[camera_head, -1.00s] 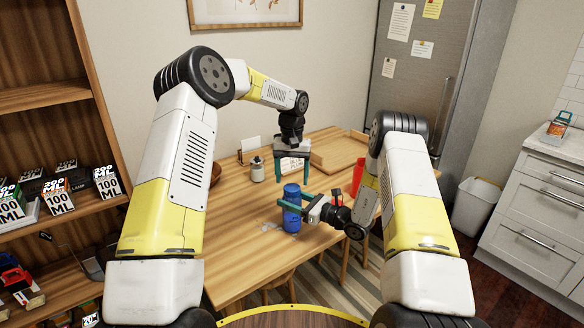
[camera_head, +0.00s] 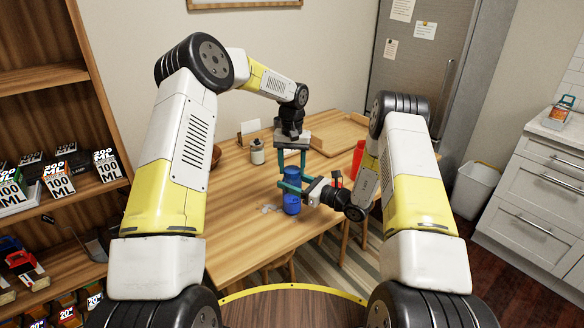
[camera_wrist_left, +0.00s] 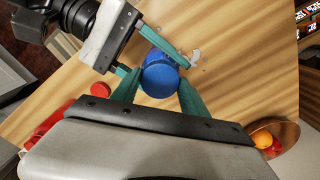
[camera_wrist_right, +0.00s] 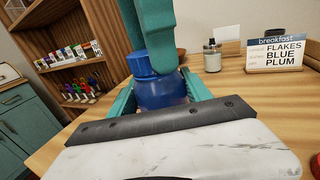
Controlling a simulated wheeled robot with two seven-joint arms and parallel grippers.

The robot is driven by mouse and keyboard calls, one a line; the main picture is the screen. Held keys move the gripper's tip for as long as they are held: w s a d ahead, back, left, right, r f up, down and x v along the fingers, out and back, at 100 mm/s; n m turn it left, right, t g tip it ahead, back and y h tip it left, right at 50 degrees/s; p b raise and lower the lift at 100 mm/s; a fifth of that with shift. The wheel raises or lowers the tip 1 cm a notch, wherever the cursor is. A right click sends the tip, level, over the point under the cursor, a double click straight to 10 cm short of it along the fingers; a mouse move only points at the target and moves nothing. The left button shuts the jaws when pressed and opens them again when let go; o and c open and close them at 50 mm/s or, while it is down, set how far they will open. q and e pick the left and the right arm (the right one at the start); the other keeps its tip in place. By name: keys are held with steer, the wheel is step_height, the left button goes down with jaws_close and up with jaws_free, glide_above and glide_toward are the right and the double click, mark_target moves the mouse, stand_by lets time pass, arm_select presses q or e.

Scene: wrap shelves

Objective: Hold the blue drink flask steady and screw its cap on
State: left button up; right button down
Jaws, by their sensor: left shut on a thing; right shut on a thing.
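The blue flask (camera_head: 292,206) stands upright on the wooden table, and its blue cap (camera_wrist_right: 138,64) sits on its top. My right gripper (camera_head: 294,189) reaches in from the right and is shut around the flask's body. My left gripper (camera_head: 292,172) points straight down from above, its teal fingers shut on either side of the cap. In the left wrist view the round blue cap top (camera_wrist_left: 160,78) lies between the left fingers. In the right wrist view the flask's body (camera_wrist_right: 162,94) is between the right fingers. How far the cap is threaded is hidden.
A red bottle (camera_head: 358,158) stands to the right, near a wooden tray (camera_head: 338,136). A small jar (camera_head: 257,152) and a card (camera_wrist_right: 277,54) stand at the back. White scraps (camera_head: 270,208) lie left of the flask. A fruit bowl (camera_wrist_left: 284,133) shows in the left wrist view.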

arm_select(q)
steer(key=shift+m, duration=0.9)
steer(key=o, duration=1.6)
steer(key=shift+o, duration=0.2)
step_height(320, 180, up, 12)
arm_select(e)
steer(key=shift+c, duration=2)
jaws_free()
